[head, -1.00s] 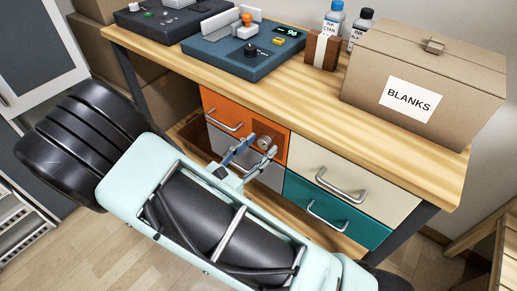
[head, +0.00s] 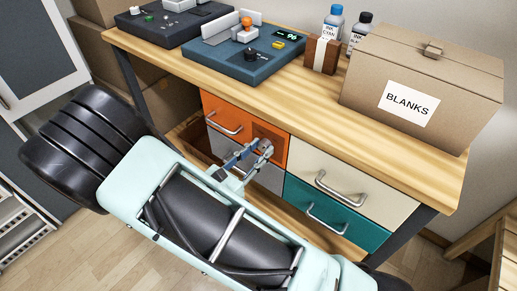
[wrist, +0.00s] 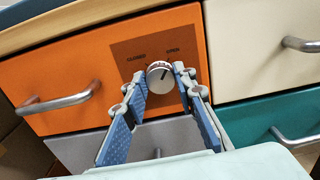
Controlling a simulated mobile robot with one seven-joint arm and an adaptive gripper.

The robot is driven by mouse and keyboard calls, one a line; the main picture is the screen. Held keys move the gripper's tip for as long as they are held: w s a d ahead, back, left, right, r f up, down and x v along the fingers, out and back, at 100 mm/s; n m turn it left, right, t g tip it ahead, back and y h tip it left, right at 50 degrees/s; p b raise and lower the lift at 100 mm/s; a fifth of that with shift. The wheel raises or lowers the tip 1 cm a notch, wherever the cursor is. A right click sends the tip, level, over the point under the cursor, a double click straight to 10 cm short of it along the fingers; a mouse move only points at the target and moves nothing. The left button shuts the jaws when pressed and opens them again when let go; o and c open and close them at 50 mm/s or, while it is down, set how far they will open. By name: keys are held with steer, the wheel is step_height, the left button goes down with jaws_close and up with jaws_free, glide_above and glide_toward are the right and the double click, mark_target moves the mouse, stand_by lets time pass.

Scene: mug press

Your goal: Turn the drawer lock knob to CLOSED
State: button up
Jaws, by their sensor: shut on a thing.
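The drawer lock knob (wrist: 160,77) is a round silver knob on a brown plate (wrist: 135,47) at the right of the orange drawer (wrist: 70,65). The plate carries the words CLOSED at left and OPEN at right. The knob's dark mark seems to lean up and right, toward OPEN. My gripper (wrist: 158,82) has its two blue-padded fingers on either side of the knob and is shut on it. In the head view my gripper (head: 262,151) reaches the orange drawer front (head: 226,117), and its fingers partly hide the knob.
A grey drawer (head: 268,177) lies below the orange one. A cream drawer (head: 375,190) and a teal drawer (head: 350,222) are to the right, with protruding handles. The wooden tabletop (head: 300,92) overhangs above, bearing a BLANKS box (head: 455,98) and a dark blue press panel (head: 255,68).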

steer(key=n+p, duration=0.1)
steer(key=p, duration=0.1)
steer(key=n+p, duration=0.1)
steer(key=shift+r+n+p, duration=0.25)
steer(key=shift+n+p, duration=0.05)
steer(key=shift+p, duration=0.1)
steer(key=n+p, duration=0.4)
steer(key=shift+f+n, duration=0.1)
steer(key=shift+n, duration=0.2)
steer(key=n+p, duration=0.3)
steer(key=n, duration=0.1)
steer(key=shift+f, duration=0.15)
steer(key=shift+w+f+n+p, duration=0.1)
steer(key=shift+n+p, duration=0.6)
steer(key=shift+n, duration=1.5)
steer(key=o, duration=1.2)
steer(key=shift+c, duration=0.2)
steer(key=shift+a, duration=0.1)
